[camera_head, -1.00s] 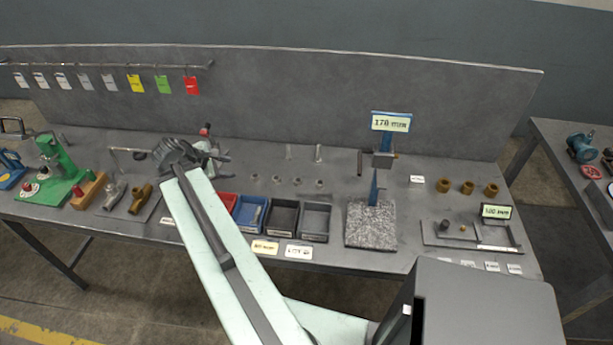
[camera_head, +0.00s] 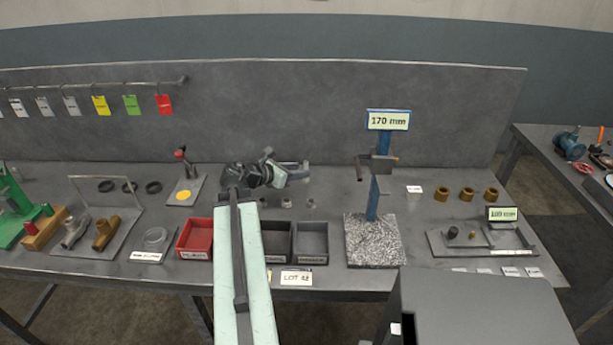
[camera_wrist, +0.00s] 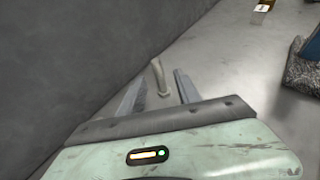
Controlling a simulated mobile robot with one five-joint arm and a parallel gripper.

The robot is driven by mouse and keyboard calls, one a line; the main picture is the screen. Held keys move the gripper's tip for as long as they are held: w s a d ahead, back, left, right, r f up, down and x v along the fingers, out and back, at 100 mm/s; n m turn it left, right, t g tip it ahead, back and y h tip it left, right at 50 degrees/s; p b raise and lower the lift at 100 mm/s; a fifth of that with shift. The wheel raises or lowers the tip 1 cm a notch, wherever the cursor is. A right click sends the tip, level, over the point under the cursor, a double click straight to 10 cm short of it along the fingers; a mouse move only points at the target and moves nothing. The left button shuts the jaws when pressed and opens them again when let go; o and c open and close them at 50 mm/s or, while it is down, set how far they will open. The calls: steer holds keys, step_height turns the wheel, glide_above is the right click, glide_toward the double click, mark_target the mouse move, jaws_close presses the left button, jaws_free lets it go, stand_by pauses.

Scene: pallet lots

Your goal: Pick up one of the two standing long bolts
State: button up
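One slim grey long bolt (camera_wrist: 158,72) stands upright on the bench in the wrist view, its wider hex end at the bottom. My gripper (camera_wrist: 162,76) is open, with one finger on each side of the bolt in that view. I see gaps between the bolt and both fingers; how far ahead of the fingertips it stands is hard to tell. In the head view my gripper (camera_head: 304,168) is low over the back of the bench and hides the bolt area. I cannot make out the second bolt in either current view.
Nuts (camera_head: 311,203) lie in front of my gripper. A red bin (camera_head: 196,239) and a grey bin (camera_head: 312,241) line the front edge. A granite-based stand (camera_head: 374,240) rises at the right. The grey back panel (camera_head: 280,110) stands close behind.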

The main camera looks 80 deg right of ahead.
steer(key=b+x, duration=0.1)
steer(key=x, duration=0.3)
steer(key=shift+d+f, duration=0.15)
steer(key=shift+f, duration=0.05)
steer(key=shift+r, duration=0.1)
jaws_close()
